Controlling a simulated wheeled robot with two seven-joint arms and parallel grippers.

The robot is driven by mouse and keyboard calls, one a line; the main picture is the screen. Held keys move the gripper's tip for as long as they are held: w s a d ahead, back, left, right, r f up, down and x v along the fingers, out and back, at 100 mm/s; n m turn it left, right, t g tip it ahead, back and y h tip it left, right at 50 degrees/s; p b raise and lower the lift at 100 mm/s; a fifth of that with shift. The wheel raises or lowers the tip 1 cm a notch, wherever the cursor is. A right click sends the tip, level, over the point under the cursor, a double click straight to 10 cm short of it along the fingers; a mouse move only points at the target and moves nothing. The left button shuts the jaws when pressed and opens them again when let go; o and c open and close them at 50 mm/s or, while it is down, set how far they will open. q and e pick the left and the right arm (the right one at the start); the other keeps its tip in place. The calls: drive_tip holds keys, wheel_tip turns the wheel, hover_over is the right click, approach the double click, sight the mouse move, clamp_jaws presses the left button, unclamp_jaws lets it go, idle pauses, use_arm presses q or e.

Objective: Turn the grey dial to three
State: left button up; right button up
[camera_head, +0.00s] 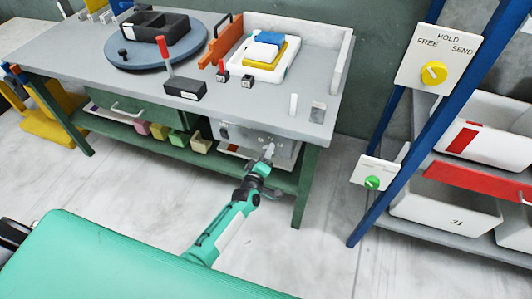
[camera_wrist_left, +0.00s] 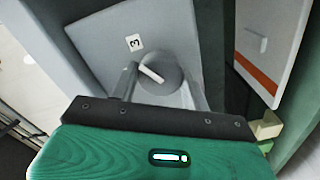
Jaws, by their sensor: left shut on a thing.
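The grey dial (camera_wrist_left: 160,70) is a round knob with a white pointer bar, set on a light grey panel (camera_wrist_left: 105,35). The bar slants, with one end toward the upper left. A label with the numeral 3 (camera_wrist_left: 134,42) sits above and left of the dial; other markings are not readable here. My left gripper (camera_wrist_left: 161,82) has one finger on each side of the dial and is shut on it. In the head view my left gripper (camera_head: 267,157) reaches the panel (camera_head: 287,145) under the workbench top and largely hides the dial. My right gripper is not in view.
The workbench top (camera_head: 215,108) overhangs the panel, with a green leg (camera_head: 304,190) to its right. Foam blocks (camera_head: 178,137) lie on the shelf below. A rack at right carries a yellow dial (camera_head: 433,73) and a green dial (camera_head: 372,182). Floor between is clear.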

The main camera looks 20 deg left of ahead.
use_arm(q)
drive_tip(key=shift+m, duration=0.4)
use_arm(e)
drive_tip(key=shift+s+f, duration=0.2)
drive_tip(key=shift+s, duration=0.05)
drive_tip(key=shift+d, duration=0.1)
use_arm(q)
drive_tip(key=o, duration=1)
drive_tip(key=shift+s+a, duration=0.2)
drive_tip(key=shift+s, duration=6.75)
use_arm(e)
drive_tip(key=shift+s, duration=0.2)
